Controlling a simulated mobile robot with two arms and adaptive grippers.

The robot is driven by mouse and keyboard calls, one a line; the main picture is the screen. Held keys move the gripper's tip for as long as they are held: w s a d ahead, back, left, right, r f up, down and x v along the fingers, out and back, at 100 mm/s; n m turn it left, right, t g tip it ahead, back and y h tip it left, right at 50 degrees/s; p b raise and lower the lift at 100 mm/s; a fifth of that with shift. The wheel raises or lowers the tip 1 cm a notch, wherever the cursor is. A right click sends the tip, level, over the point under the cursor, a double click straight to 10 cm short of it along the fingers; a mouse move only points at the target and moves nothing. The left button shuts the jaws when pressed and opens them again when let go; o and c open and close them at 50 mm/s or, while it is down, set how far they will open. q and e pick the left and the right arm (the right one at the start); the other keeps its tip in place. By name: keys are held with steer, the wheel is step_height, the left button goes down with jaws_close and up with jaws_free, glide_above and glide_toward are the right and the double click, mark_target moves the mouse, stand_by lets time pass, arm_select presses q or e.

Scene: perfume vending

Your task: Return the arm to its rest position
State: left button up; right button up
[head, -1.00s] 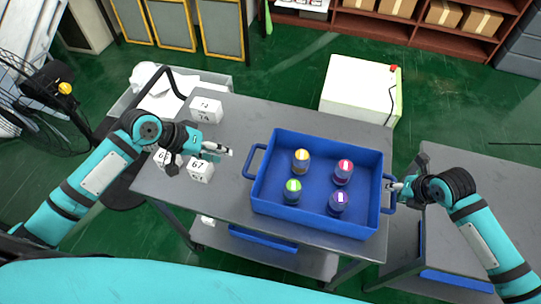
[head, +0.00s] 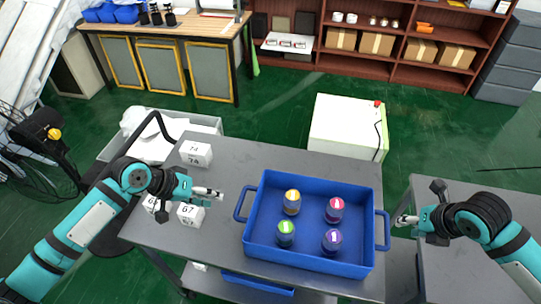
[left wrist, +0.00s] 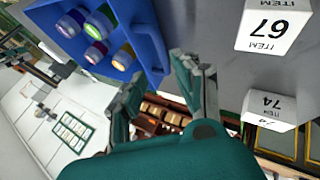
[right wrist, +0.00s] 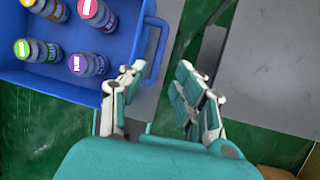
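My left gripper (head: 216,193) is open and empty to the left of the blue tray (head: 249,223), above the grey table. Its fingers stand apart in the left wrist view (left wrist: 158,78). My right gripper (head: 402,219) is just right of the tray's right handle (head: 383,230), apart from it. Its fingers are open and empty in the right wrist view (right wrist: 160,82). The tray holds a yellow-capped bottle (head: 292,203), a red-capped bottle (head: 334,210), a green-capped bottle (head: 286,234) and a purple-capped bottle (head: 332,241).
White item boxes marked 74 (head: 196,153) and 67 (head: 190,215) stand near my left arm, with another partly hidden. A second grey table (head: 450,275) lies under my right arm. A white cabinet (head: 345,130) stands behind. Green floor separates the tables.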

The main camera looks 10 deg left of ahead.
arm_select(q)
steer(key=shift+f, duration=0.1)
arm_select(e)
steer(key=shift+a, duration=0.1)
